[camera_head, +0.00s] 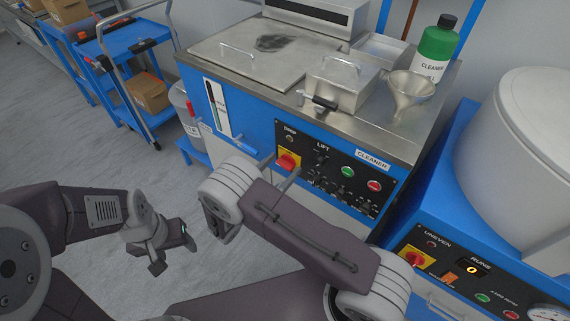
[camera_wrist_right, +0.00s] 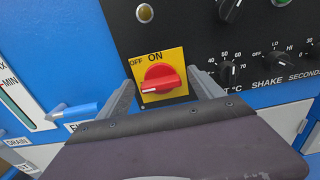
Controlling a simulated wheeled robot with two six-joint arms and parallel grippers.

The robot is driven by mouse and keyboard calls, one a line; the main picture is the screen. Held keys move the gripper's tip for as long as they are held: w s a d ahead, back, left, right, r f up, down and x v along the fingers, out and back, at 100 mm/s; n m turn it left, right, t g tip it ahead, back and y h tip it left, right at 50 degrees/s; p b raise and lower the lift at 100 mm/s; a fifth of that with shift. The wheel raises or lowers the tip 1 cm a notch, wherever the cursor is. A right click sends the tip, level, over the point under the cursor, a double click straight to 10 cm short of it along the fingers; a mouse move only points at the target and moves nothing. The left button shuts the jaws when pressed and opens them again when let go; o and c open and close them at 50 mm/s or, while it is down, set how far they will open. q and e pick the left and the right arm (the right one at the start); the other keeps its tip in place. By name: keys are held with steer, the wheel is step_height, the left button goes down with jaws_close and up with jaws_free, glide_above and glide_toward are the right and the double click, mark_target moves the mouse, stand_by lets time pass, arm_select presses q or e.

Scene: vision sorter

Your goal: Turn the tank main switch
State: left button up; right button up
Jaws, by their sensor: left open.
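The tank main switch (camera_head: 288,160) is a red rotary knob on a yellow plate at the left of the cleaner's black panel. In the right wrist view the knob (camera_wrist_right: 160,79) has its handle lying roughly level, a pale mark at its left end, below the OFF and ON labels. My right gripper (camera_wrist_right: 163,84) is open, its two fingers apart on either side of the knob; I cannot tell whether they touch it. In the head view my right arm hides much of this hand. My left gripper (camera_head: 173,254) is open and empty, low over the floor at left.
The cleaner tank (camera_head: 270,55) carries a lidded metal box (camera_head: 342,85), a funnel (camera_head: 408,92) and a green-and-white bottle (camera_head: 436,48). Smaller knobs sit right of the switch. A second machine has its own red switch (camera_head: 415,259).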

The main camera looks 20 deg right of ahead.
steer(key=shift+a, duration=0.1)
steer(key=c, duration=1.4)
steer(key=shift+m, duration=0.3)
steer(key=m, duration=0.4)
steer(key=shift+s+m+b, duration=0.15)
steer(key=shift+m+b, duration=0.15)
steer(key=m+b, duration=0.1)
steer(key=m, duration=0.3)
steer(key=shift+f, duration=0.15)
steer(key=m+b, duration=0.1)
steer(key=m, duration=0.2)
steer(key=m+b, duration=0.1)
steer(key=m, duration=0.1)
steer(key=shift+s+d+f+m+b, duration=0.1)
steer(key=shift+d+f+m+b, duration=0.1)
steer(key=shift+m+b, duration=0.2)
steer(key=shift+r+m+b, duration=0.1)
steer(key=shift+m+b, duration=0.7)
steer(key=shift+m, duration=0.6)
steer(key=shift+r, duration=0.1)
